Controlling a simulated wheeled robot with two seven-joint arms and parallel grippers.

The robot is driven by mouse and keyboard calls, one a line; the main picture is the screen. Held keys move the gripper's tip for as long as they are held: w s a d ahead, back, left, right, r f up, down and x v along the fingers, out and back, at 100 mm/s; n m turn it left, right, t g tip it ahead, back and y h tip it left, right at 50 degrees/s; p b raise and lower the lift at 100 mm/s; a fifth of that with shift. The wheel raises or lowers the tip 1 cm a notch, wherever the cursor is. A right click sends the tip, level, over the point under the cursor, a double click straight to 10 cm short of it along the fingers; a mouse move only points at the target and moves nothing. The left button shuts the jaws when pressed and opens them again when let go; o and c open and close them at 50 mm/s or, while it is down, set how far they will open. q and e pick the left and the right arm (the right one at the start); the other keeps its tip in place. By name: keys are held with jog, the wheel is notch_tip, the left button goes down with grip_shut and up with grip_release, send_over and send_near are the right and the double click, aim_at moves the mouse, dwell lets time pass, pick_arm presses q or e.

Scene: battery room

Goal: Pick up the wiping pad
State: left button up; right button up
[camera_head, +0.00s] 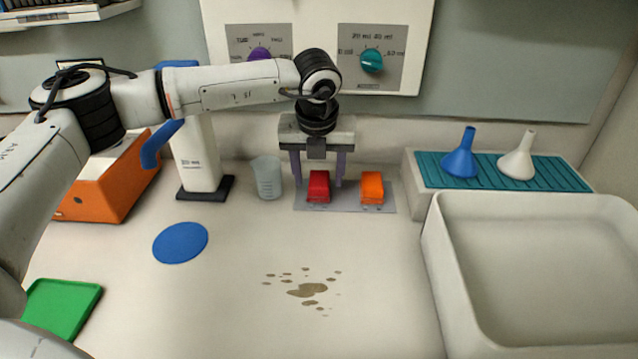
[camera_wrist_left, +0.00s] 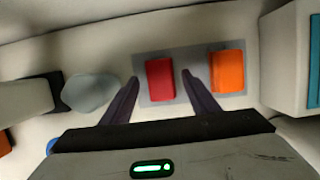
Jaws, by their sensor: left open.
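Two small block-shaped pads lie on a grey mat (camera_head: 340,204) near the back of the counter; I cannot tell from looks alone which is the wiping pad. The red pad (camera_head: 318,188) is on the left and the orange pad (camera_head: 372,187) on the right. My left gripper (camera_head: 318,182) points down above the mat, open and empty. In the left wrist view the red pad (camera_wrist_left: 160,80) lies between its two fingers, with a gap on each side. The orange pad (camera_wrist_left: 227,71) is outside the right finger. My right gripper is out of view.
A clear beaker (camera_head: 267,178) stands just left of the mat. A white basin (camera_head: 530,270) and a teal rack (camera_head: 505,172) with two funnels are at right. Brown spots (camera_head: 307,290), a blue disc (camera_head: 180,243) and a green tray (camera_head: 62,308) lie in front.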

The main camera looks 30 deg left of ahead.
aim_at(318, 180)
pick_arm(q)
jog(key=c, duration=1.1)
notch_tip(318, 180, up, 10)
jog(key=shift+b, duration=0.3)
jog(key=shift+c, duration=0.2)
jog(key=shift+o, duration=0.9)
jog(key=shift+f, duration=0.1)
jog(key=shift+c, duration=0.4)
